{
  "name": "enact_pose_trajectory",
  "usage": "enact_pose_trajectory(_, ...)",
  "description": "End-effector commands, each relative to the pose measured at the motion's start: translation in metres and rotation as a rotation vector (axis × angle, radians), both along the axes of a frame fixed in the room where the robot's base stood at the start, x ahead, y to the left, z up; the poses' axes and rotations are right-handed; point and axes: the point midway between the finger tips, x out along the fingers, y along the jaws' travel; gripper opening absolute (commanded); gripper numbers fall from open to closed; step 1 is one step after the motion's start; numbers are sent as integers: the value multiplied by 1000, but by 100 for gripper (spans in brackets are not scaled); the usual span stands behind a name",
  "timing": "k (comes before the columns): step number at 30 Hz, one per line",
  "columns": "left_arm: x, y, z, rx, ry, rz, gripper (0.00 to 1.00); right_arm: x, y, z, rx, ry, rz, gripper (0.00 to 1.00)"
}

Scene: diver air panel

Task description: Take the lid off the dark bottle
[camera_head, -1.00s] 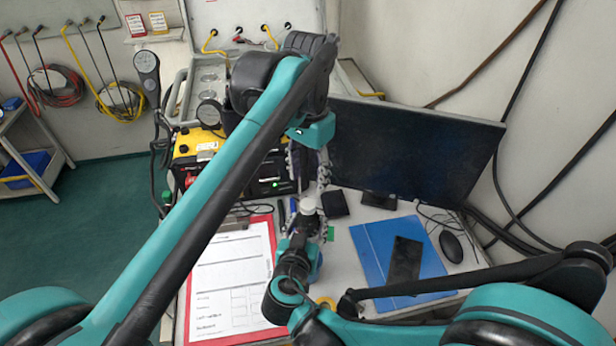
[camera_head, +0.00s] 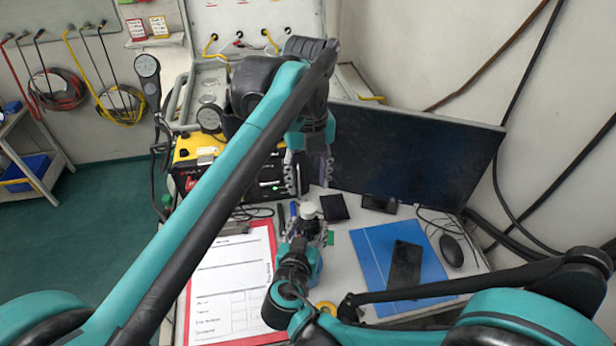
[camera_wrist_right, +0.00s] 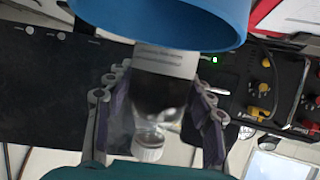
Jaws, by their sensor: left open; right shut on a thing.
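The dark bottle (camera_wrist_right: 158,97) stands between the fingers of my right gripper (camera_wrist_right: 157,108), which is shut on it; a grey label shows on its side. Its white lid (camera_wrist_right: 148,147) sits at the bottle's end in the right wrist view. The lid (camera_head: 308,210) also shows just above my right gripper (camera_head: 311,238) in the head view, where the gripper mostly hides the bottle. My left gripper (camera_head: 309,180) is open and empty, above the lid and apart from it, fingers pointing down.
A clipboard (camera_head: 222,285) lies left of my right gripper. A blue folder (camera_head: 368,255) with a dark tablet (camera_head: 405,264) lies right. The monitor (camera_head: 415,155) and the yellow-black panel box (camera_head: 198,150) stand behind. A blue round object (camera_wrist_right: 185,22) is close by the right wrist camera.

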Motion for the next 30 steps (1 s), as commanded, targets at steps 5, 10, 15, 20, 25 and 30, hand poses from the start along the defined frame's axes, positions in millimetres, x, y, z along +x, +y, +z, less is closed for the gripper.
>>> enact_pose_trajectory(5, 0, 0, -7, 0, 0, -75, 47, 0, 0, -1, 1, 3, 0, 0)
enact_pose_trajectory(10, 0, 0, -31, 0, 0, -77, 47, 0, 0, -1, 1, 3, 0, 0)
enact_pose_trajectory(15, 0, 0, -57, 0, -1, -76, 47, 0, 0, -1, 1, 3, 0, 0)
enact_pose_trajectory(20, 0, 0, -74, -1, -1, -75, 47, 0, 0, -1, 2, 3, -1, 0)
enact_pose_trajectory(25, 0, 0, -80, -1, -1, -75, 47, 0, 0, -1, 2, 3, -1, 0)
enact_pose_trajectory(30, 0, 0, -80, -1, -1, -74, 47, 0, 0, -1, 2, 3, -1, 0)
